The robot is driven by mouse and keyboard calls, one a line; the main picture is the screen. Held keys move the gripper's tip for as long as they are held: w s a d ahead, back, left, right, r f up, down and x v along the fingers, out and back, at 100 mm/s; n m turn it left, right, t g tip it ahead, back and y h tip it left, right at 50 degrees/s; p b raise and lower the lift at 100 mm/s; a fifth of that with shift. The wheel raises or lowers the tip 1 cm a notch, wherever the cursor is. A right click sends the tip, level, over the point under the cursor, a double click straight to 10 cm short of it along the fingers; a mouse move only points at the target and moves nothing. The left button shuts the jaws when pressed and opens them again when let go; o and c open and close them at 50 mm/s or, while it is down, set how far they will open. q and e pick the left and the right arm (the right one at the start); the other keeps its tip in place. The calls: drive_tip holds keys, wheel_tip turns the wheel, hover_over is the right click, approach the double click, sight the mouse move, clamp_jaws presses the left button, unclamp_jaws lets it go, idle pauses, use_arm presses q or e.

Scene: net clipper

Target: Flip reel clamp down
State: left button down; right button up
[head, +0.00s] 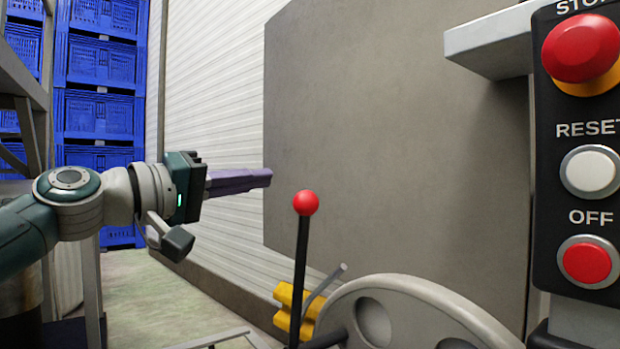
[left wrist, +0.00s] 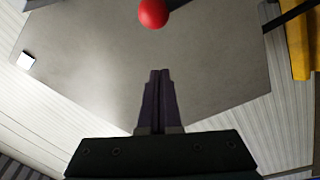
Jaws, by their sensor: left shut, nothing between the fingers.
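A black lever with a red ball knob (head: 306,203) stands upright at the lower middle of the head view, beside a grey reel (head: 410,300). A yellow part (head: 290,308) with a grey rod sits behind the lever; I cannot tell for sure which part is the reel clamp. My left gripper (head: 270,177) has purple fingers, is shut and empty, and points right, to the left of the knob and a little higher in the picture. In the left wrist view the red knob (left wrist: 153,13) is beyond the fingertips (left wrist: 160,72), apart from them. My right gripper is not in view.
A control box (head: 585,130) with red and white buttons is at the right edge. A large grey panel (head: 390,140) stands behind the lever. Blue crates (head: 100,60) are stacked at the back left. The floor (head: 150,290) at lower left shows some free room.

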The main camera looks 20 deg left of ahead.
use_arm(q)
drive_tip(key=d, duration=0.1)
drive_tip(key=d+f+p, duration=0.1)
drive_tip(key=d+p, duration=0.1)
drive_tip(key=d, duration=0.1)
drive_tip(key=shift+w+d+f, duration=0.1)
drive_tip(key=shift+w+f, duration=0.25)
drive_tip(key=shift+f, duration=0.05)
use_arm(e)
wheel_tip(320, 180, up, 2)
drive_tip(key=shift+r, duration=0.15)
